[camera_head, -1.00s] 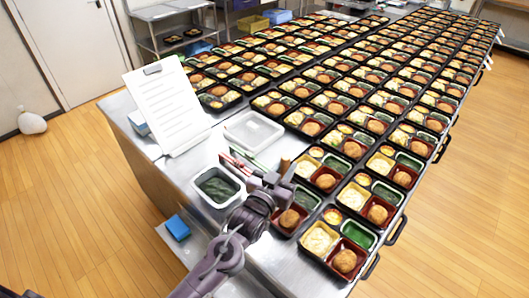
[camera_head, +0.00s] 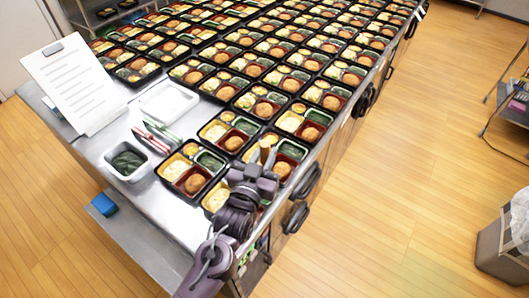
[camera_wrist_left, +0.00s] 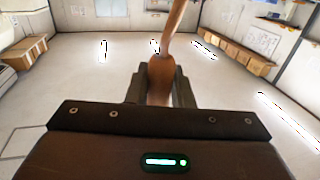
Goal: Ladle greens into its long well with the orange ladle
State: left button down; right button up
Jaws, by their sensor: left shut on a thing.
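My left gripper (camera_head: 262,168) is shut on the orange-brown handle of the ladle (camera_head: 264,151), over the nearest bento trays by the table's right edge. In the left wrist view the ladle handle (camera_wrist_left: 161,75) stands between the two fingers. The ladle's bowl is hidden, so I cannot tell what it holds. A white tub of dark greens (camera_head: 128,162) stands at the table's left side, apart from the gripper. A bento tray's long green well (camera_head: 293,150) shows just right of the gripper. The nearest tray (camera_head: 213,200) is partly covered by my arm. My right gripper is out of view.
Red and green utensils (camera_head: 156,137) lie beside the tub. A pale empty-looking container (camera_head: 167,101) and a clipboard sheet (camera_head: 75,85) stand behind. Rows of filled bento trays crowd the table. A blue block (camera_head: 104,204) sits low at the left. Open floor lies right.

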pick_arm(q)
jog(key=shift+f+b, duration=0.35)
jog(key=shift+f, duration=0.3)
jog(key=shift+f+b, duration=0.4)
jog(key=shift+d+f+b, duration=0.1)
jog(key=shift+f+b, duration=0.25)
jog(key=shift+b, duration=0.05)
jog(key=shift+w+a+r+n, duration=0.2)
jog(key=shift+w+a+n, duration=0.1)
jog(key=shift+n, duration=0.1)
jog(key=shift+w+a+f+n, duration=0.1)
jog(key=shift+w+a+n, duration=0.05)
jog(key=shift+a+n, duration=0.15)
jog(key=shift+w+a+f+n+g+h+p, duration=0.25)
jog(key=shift+w+a+f+n+g+p, duration=0.3)
jog(key=shift+w+a+f+n, duration=0.8)
jog(key=shift+w+a+f+n+g+h+p, duration=0.35)
jog(key=shift+w+a+f+n+g, duration=0.45)
jog(key=shift+a+f+n, duration=1.15)
jog(key=shift+w+a+f+n+g+h+p, duration=0.2)
jog(key=shift+w+a+f+n+g+p, duration=0.55)
jog(key=shift+n, duration=1.55)
pick_arm(e)
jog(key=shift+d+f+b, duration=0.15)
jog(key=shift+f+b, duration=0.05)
jog(key=shift+b, duration=0.1)
